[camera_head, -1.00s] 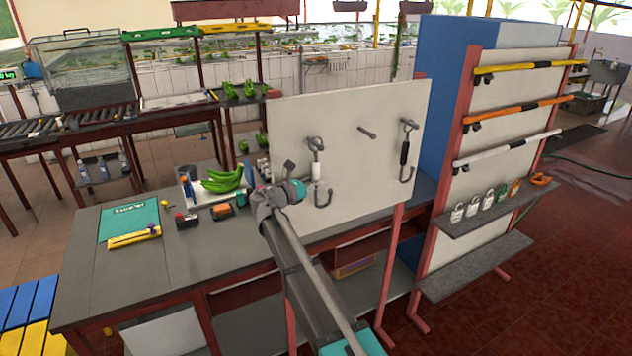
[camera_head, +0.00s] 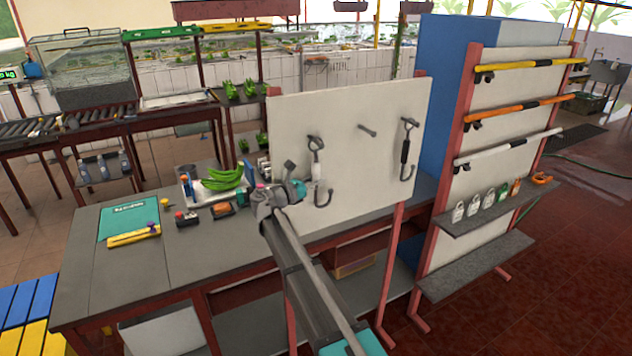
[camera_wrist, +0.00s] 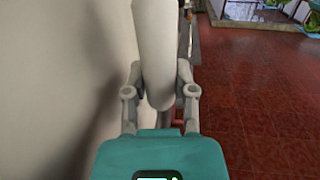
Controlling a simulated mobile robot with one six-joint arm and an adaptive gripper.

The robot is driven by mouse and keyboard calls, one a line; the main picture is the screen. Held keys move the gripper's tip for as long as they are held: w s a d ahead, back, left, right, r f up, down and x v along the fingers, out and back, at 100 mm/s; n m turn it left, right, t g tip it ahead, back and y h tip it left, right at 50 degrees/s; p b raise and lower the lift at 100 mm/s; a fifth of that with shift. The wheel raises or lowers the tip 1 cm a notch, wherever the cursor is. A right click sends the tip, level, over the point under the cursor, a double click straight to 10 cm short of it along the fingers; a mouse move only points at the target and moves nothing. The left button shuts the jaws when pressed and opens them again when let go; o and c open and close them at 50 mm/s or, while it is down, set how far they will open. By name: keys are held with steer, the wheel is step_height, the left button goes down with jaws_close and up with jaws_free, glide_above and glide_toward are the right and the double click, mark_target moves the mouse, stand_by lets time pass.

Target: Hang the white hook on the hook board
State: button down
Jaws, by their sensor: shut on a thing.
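The white hook (camera_head: 316,171) has a white handle, a grey loop at its top and a dark curved hook below. It is upright in front of the left part of the hook board (camera_head: 350,185). Its loop appears at the left peg; I cannot tell whether the peg bears it. My gripper (camera_head: 304,188) is at the handle, from the left. In the wrist view my gripper (camera_wrist: 160,92) is shut on the white handle (camera_wrist: 155,45), close beside the pale board (camera_wrist: 50,80). A black-handled hook (camera_head: 405,152) hangs at the right peg.
The middle peg (camera_head: 367,131) is bare. The bench (camera_head: 120,285) behind the board holds green bananas (camera_head: 222,179), a teal mat (camera_head: 128,220) and small tools. A rack with coloured bars (camera_head: 505,110) stands to the right, with open red floor beyond.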

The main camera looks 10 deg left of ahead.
steer(key=shift+c, duration=1.8)
jaws_free()
